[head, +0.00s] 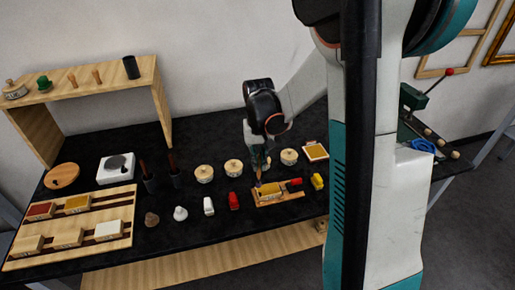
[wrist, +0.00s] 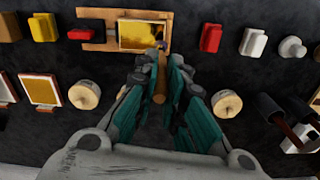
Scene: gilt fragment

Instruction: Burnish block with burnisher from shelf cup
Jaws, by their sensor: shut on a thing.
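My gripper (head: 259,162) is shut on the burnisher, pointing down over the worktable. In the wrist view my gripper (wrist: 160,66) has the burnisher's wooden handle (wrist: 160,92) between its teal fingers. The burnisher's dark tip (wrist: 162,46) is at the edge of the gold-topped block (wrist: 142,36); I cannot tell whether it touches. The block (head: 271,188) lies in a wooden holder (head: 290,194); its gold face looks patchy in the wrist view. The dark shelf cup (head: 131,67) stands at the right end of the wooden shelf (head: 90,85), its inside hidden.
Red (head: 234,201) and white (head: 208,206) pieces stand left of the holder, a yellow one (head: 317,181) right. Round lidded pots (head: 234,167) stand behind. Two dark holders (head: 150,182) with handles and a block rack (head: 70,232) are farther left.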

